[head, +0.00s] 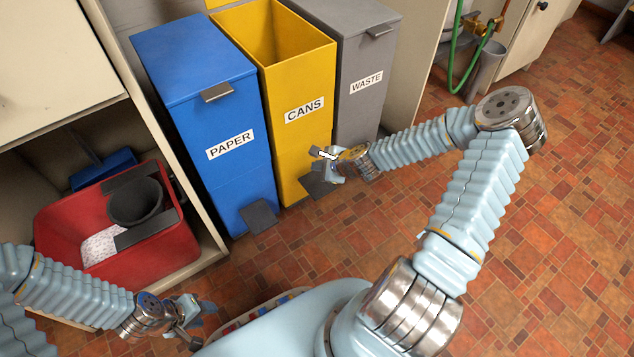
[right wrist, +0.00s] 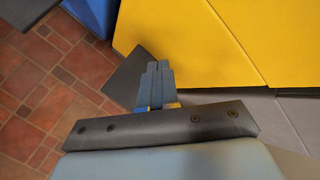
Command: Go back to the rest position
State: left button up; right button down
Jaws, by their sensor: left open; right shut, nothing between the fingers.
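My right gripper (head: 325,164) is shut and empty. In the head view it is in front of the lower part of the yellow CANS bin (head: 300,140). In the right wrist view its closed fingers (right wrist: 155,85) show against the yellow bin (right wrist: 190,40). I cannot tell whether they touch it. My left gripper (head: 193,322) is open and empty, low at the left over the floor, in front of the red tub (head: 70,215).
A blue PAPER bin (head: 215,130), lid shut, stands left of the open-topped CANS bin; a grey WASTE bin (head: 365,80) stands right. Dark pedals (head: 259,217) stick out at floor level. The red tub sits in a cabinet. The tiled floor (head: 560,230) at the right is clear.

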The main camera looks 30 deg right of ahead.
dwell(0.3)
jog(key=s+a+r+n+g+y+p, duration=0.1)
jog(key=s+a+n+p, duration=0.15)
jog(key=a, duration=0.35)
jog(key=s+a+n+g+y+p, duration=0.1)
jog(key=s+a+n+p, duration=0.1)
jog(key=a+n, duration=0.25)
jog(key=s+a+r+n+g+p, duration=0.2)
jog(key=s+a+n+g+p, duration=0.4)
jog(key=s+a+n, duration=0.4)
jog(key=s+n, duration=0.5)
jog(key=s, duration=0.1)
jog(key=shift+a+h+p, duration=0.15)
jog(key=shift+h+p, duration=0.15)
jog(key=shift+p, duration=0.1)
